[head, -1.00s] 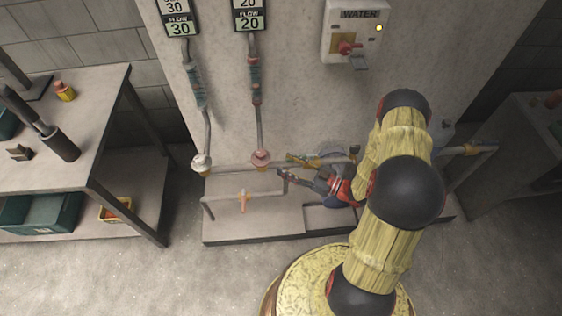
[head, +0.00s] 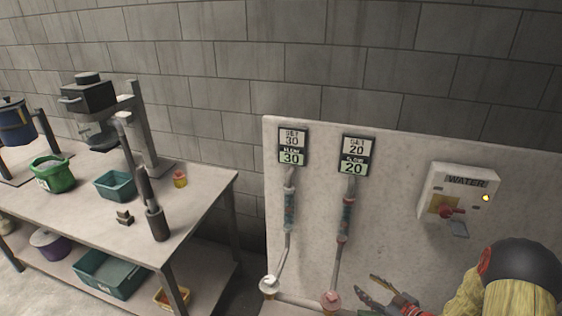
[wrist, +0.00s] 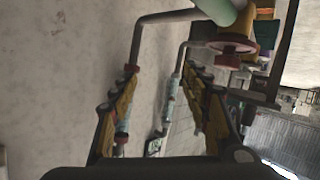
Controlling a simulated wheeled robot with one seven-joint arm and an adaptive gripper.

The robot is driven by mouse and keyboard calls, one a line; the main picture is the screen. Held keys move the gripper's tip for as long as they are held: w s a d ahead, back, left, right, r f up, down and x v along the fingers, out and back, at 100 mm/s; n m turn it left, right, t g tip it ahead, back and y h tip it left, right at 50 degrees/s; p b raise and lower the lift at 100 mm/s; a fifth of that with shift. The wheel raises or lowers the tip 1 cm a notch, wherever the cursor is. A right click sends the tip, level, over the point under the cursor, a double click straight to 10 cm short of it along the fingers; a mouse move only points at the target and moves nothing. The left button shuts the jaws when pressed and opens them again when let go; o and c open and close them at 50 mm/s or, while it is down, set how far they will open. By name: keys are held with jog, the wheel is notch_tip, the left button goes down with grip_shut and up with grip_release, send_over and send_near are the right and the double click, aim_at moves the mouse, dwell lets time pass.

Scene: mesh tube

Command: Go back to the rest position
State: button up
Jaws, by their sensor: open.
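My gripper (head: 383,296) is at the lower right of the head view, in front of the light panel, left of my yellow and black arm. Its fingers are spread apart, and I see nothing between them. In the wrist view my gripper (wrist: 165,100) has its two yellow and dark fingers apart, with the panel and its pipes beyond them. The rest position itself is not marked in any view.
The panel (head: 400,160) carries two flow displays reading 30 (head: 291,146) and 20 (head: 356,155), two pipes with valves, and a WATER box (head: 458,192) with a lit lamp. A workbench (head: 195,205) with bins stands at left.

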jog(key=w+d+r+m+g+h, duration=0.1)
jog(key=w+d+r+h, duration=0.15)
jog(key=r, duration=0.55)
jog(key=w+d+r+m+h, duration=0.15)
jog(key=r+h, duration=0.25)
jog(key=r, duration=0.4)
jog(key=s+a+r+m+g+h, duration=0.2)
jog(key=s+r+h, duration=0.1)
jog(key=s+r, duration=0.55)
jog(key=s+a+r+m+g+y, duration=0.1)
jog(key=s+a+r, duration=0.2)
jog(key=s, duration=0.5)
jog(key=s+a+r+m+g+y, duration=0.1)
jog(key=s+a+r, duration=0.2)
jog(key=s+a, duration=0.3)
jog(key=s+a+r+m+g+y+p, duration=0.1)
jog(key=s+a, duration=0.4)
jog(key=s, duration=0.6)
jog(key=shift+s+r+m+g, duration=0.25)
jog(key=shift+r+m+g, duration=0.2)
jog(key=shift+r, duration=0.45)
